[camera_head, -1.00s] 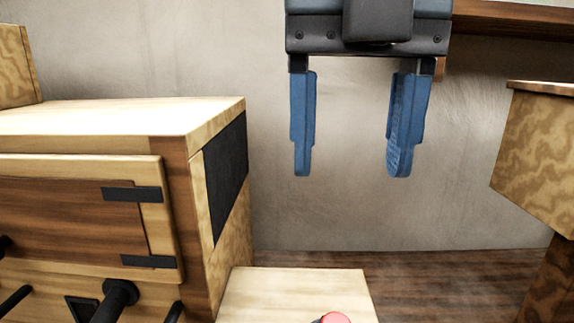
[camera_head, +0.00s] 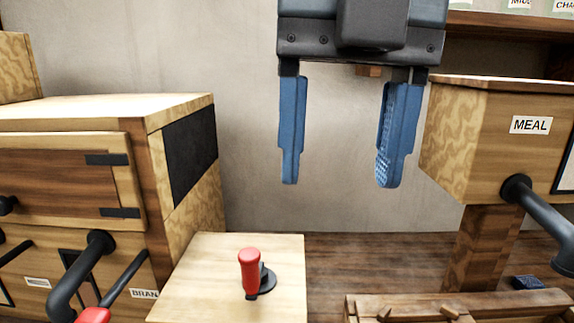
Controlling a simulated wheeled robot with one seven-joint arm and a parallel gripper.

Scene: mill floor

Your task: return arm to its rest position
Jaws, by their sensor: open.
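My gripper (camera_head: 337,182) hangs in the upper middle of the head view, pointing down. Its two blue fingers are wide apart with nothing between them. It is in front of the bare wall and, in the picture, above and to the right of a red-handled lever (camera_head: 250,270). The rest of my arm is mostly out of the picture above.
A wooden cabinet (camera_head: 178,110) with dark pipes stands at left. The lever is on a pale wooden block (camera_head: 205,270). A hopper marked MEAL (camera_head: 470,130) with a dark pipe (camera_head: 540,215) is at right. A wooden crate-like thing (camera_head: 450,303) is at bottom right.

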